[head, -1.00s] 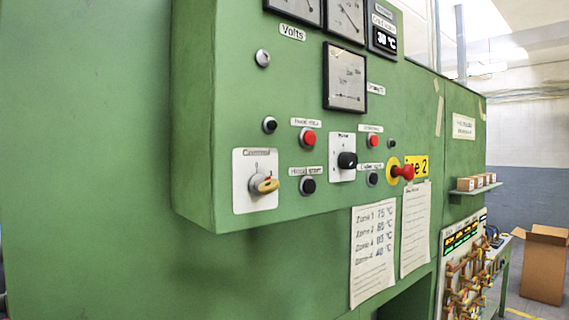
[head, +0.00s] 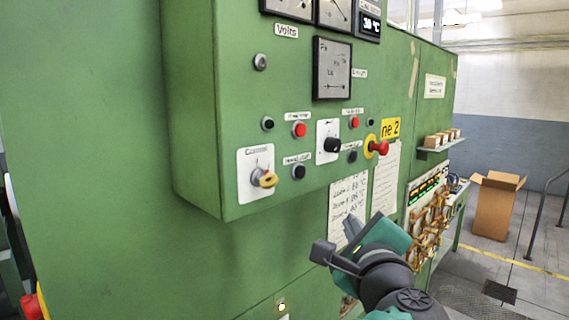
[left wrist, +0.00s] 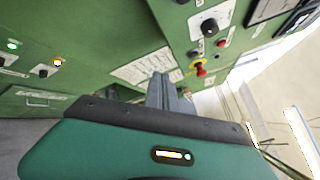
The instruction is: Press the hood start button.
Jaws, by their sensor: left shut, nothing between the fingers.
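A green control panel (head: 230,110) fills the middle of the head view. A black button (head: 299,172) sits low on it, under a small white label that seems to read "Hood start". A red button (head: 300,130) with a blurred label is above it. My left gripper (head: 351,228) is shut and empty, below and right of the black button and apart from the panel. In the left wrist view its closed fingers (left wrist: 163,92) point toward the panel and a paper sheet. I cannot single out the hood button there. My right gripper is not in view.
An open carton (head: 495,207) stands on the far floor.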

